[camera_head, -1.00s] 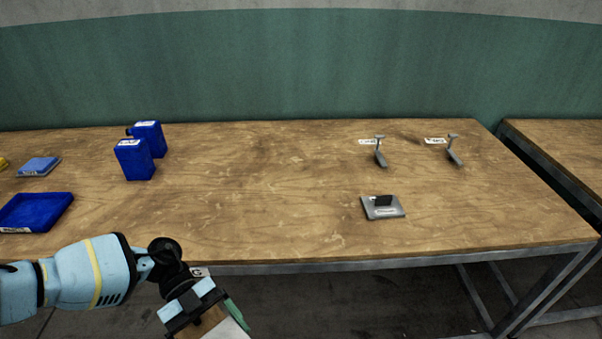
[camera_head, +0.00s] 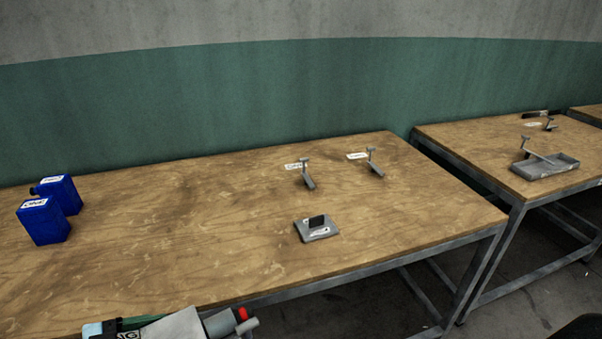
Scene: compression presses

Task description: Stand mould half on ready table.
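At the bottom edge, cut off by the frame, is a pale grey piece with a green edge (camera_head: 178,326) and a black-lettered label. Light blue and black parts of my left gripper (camera_head: 110,330) show beside it. The piece is held in the air in front of the near table's edge. Its lower part and the fingertips are out of frame, so I cannot tell whether it is the mould half. My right gripper is not in view.
Two blue canisters (camera_head: 45,220) stand at the left. Two grey angled brackets (camera_head: 306,174) (camera_head: 374,163) with white labels stand at the back. A second table (camera_head: 470,145) on the right holds a grey tray (camera_head: 546,168). A gap separates the tables.

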